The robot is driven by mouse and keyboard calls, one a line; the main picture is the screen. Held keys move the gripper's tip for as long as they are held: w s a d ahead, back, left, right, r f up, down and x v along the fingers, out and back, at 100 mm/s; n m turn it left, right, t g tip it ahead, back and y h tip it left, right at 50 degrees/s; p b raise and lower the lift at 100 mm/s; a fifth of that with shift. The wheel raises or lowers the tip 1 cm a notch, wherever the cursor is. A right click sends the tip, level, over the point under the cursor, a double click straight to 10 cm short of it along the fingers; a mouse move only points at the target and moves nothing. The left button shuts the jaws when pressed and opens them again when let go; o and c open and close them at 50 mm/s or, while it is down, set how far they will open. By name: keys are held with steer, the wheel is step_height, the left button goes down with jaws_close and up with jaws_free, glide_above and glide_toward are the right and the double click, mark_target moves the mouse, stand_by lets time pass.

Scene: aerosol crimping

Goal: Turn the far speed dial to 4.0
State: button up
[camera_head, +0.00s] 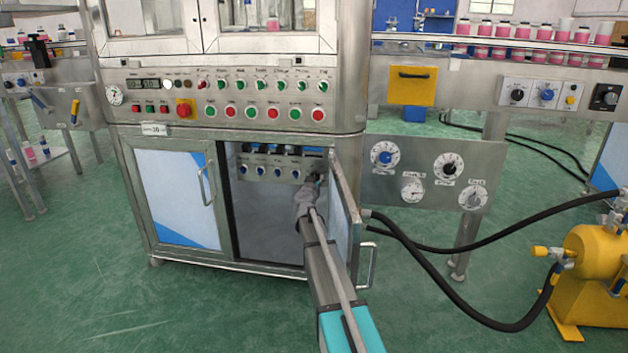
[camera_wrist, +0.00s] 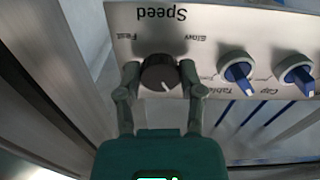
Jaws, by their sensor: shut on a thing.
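In the wrist view, a round black dial (camera_wrist: 160,72) sits on a grey panel (camera_wrist: 230,22) under the upside-down word "Speed". Upside-down "Fast" and "Slow" stand on either side of it. Its white mark points down and slightly right in the picture; I see no numbers to read a setting from. My gripper (camera_wrist: 160,76) is shut on this dial, one finger at each side. In the head view, my gripper (camera_head: 314,180) is inside the open cabinet, at the right end of the knob panel (camera_head: 246,172), and covers most of the dial.
Blue knobs (camera_wrist: 237,70) stand beside the gripped dial, close to one finger. The open cabinet door (camera_head: 345,222) is right beside my arm. The left door (camera_head: 172,195) is closed. A panel with larger dials (camera_head: 385,154) and black hoses (camera_head: 440,248) lie to the right.

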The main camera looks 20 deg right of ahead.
steer(key=shift+w+a+m, duration=0.1)
steer(key=shift+m, duration=0.3)
steer(key=m, duration=2.3)
steer(key=shift+w+a+r+p, duration=0.15)
steer(key=shift+w+r+p, duration=0.05)
steer(key=shift+r+p, duration=0.1)
stand_by(0.3)
steer(key=o, duration=1.2)
steer(key=shift+s, duration=0.1)
steer(key=shift+c, duration=0.2)
steer(key=shift+s, duration=0.15)
